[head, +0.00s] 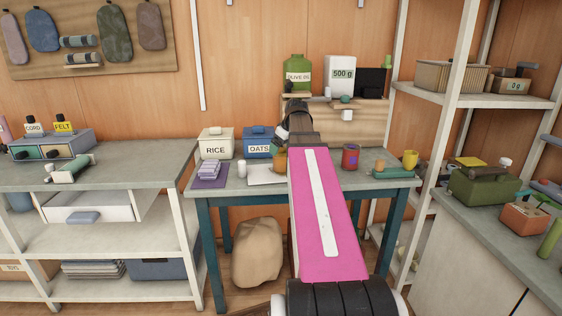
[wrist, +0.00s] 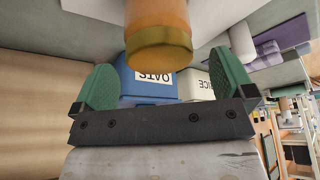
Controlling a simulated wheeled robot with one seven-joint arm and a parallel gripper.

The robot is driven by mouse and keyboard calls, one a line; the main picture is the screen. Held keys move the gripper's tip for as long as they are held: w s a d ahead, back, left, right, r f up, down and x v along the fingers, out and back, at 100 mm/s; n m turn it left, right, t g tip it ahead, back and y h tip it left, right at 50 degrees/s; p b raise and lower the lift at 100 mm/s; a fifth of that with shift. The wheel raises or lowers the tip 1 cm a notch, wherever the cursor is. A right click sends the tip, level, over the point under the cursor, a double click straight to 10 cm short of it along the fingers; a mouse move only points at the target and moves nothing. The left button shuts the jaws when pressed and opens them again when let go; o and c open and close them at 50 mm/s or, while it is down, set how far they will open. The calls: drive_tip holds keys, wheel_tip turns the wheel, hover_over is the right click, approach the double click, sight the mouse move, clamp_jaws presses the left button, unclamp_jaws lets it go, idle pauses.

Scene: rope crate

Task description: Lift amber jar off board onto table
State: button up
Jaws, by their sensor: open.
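The amber jar (head: 279,161) stands on the white board (head: 262,177) on the table (head: 222,184), partly hidden by my arm in the head view. In the wrist view, which shows the place upside down, the amber jar (wrist: 158,22) with its gold lid (wrist: 160,52) is at top centre, lined up with the gap between my fingers. My gripper (wrist: 162,68) is open, with green pads apart and nothing between them. In the head view my gripper (head: 282,135) is just above the jar, mostly hidden behind my wrist.
The blue OATS box (head: 257,142) and white RICE box (head: 216,143) stand behind the jar. A red can (head: 350,157) and yellow cup (head: 410,159) stand right. Bare table shows near the front left.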

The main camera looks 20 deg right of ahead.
drive_tip(key=shift+x, duration=1.9)
drive_tip(key=c, duration=1.2)
drive_tip(key=shift+r, duration=0.1)
drive_tip(key=shift+r, duration=0.45)
wheel_tip(320, 180, up, 3)
drive_tip(key=shift+a+r, duration=0.2)
drive_tip(key=a+r, duration=0.2)
drive_tip(key=a, duration=0.1)
drive_tip(key=s+a+r, duration=0.1)
drive_tip(key=a+r, duration=0.1)
drive_tip(key=a, duration=0.2)
drive_tip(key=s+a+r, duration=0.1)
drive_tip(key=a+r, duration=0.1)
drive_tip(key=a, duration=0.2)
drive_tip(key=shift+r, duration=0.25)
